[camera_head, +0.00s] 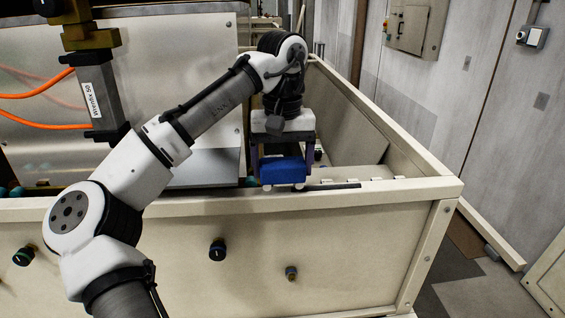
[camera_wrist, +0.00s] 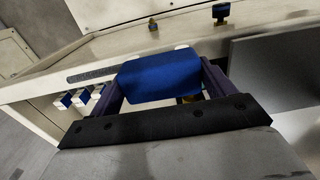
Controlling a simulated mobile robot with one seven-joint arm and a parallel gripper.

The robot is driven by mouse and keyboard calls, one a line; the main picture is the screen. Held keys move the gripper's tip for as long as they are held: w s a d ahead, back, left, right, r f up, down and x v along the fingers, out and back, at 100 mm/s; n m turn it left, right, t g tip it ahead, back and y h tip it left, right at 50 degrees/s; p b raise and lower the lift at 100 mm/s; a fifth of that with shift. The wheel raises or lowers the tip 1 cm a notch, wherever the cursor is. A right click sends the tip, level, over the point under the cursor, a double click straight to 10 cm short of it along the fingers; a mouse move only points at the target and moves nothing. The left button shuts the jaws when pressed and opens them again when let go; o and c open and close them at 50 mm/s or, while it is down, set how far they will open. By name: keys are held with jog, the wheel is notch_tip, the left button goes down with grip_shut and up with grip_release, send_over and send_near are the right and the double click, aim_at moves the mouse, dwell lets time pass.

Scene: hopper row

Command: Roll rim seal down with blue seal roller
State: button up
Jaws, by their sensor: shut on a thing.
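The blue seal roller (camera_head: 283,171) is a blue block with small white wheels under it. My gripper (camera_head: 283,162) is shut on it, with one purple finger on each side. In the wrist view the blue roller (camera_wrist: 160,82) sits between the fingers. The roller is at the near rim of the cream hopper (camera_head: 240,208). I cannot tell whether its wheels touch the rim. A dark strip, likely the rim seal (camera_head: 335,186), lies along this rim to the right of the roller. It also shows in the wrist view (camera_wrist: 92,74). Part of the rim is hidden by the roller.
Small pale blocks (camera_head: 381,178) stand along the rim's inner side at right. Knobs (camera_head: 217,250) stick out of the front panel. A grey panel (camera_head: 205,168) lies left of the roller. A labelled grey unit with orange cables (camera_head: 97,95) hangs at upper left. The hopper's right interior looks open.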

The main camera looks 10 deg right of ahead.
jog(key=shift+f, duration=0.1)
jog(key=shift+f, duration=0.7)
dwell(0.9)
jog(key=shift+d, duration=0.1)
jog(key=shift+d, duration=2.2)
jog(key=shift+d, duration=2.2)
jog(key=shift+d, duration=2.25)
